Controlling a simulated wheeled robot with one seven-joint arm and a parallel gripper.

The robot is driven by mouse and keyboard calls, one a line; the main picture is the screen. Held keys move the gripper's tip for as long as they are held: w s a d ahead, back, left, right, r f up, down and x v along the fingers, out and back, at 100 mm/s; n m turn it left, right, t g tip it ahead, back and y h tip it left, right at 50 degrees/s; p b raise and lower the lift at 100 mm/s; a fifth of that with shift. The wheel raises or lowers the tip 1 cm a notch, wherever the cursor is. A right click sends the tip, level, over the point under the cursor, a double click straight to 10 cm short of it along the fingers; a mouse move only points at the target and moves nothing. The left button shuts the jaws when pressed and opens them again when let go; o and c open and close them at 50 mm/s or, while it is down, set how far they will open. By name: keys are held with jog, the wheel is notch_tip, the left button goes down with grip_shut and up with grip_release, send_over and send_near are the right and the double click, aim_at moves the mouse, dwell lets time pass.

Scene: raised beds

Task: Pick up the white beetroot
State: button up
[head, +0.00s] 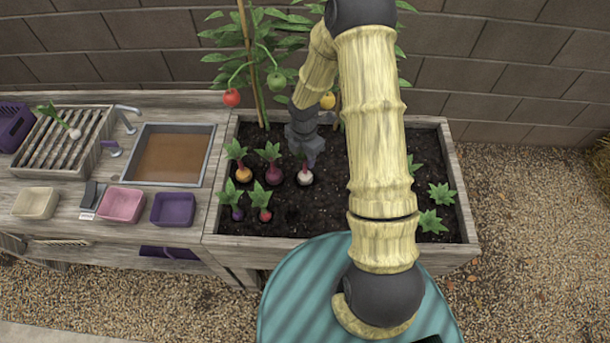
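The white beetroot (305,178) stands in the dark soil of the raised bed (460,190), its pale round top showing above the soil. My gripper (309,155) points down right over it, at its leaves. The gripper covers most of those leaves, and a purplish bit shows by the fingertips. I cannot tell whether the fingers touch or enclose the leaves, or whether they are open or shut.
An orange root (243,174) and a dark red beetroot (273,174) grow left of it; a purple root (237,213) and a red root (265,215) grow in front. Tomato plants (262,60) stand behind. A slatted rack (97,135) holds a white leafy vegetable (74,133).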

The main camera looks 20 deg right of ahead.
aim_at(305, 174)
jog(key=shift+f, duration=0.1)
jog(key=shift+s+a+f+p, duration=0.1)
jog(key=shift+f+p, duration=0.2)
jog(key=shift+f, duration=0.95)
jog(key=shift+s+f+p, duration=0.1)
jog(key=shift+f+p, duration=0.15)
jog(key=shift+f, duration=1)
grip_shut()
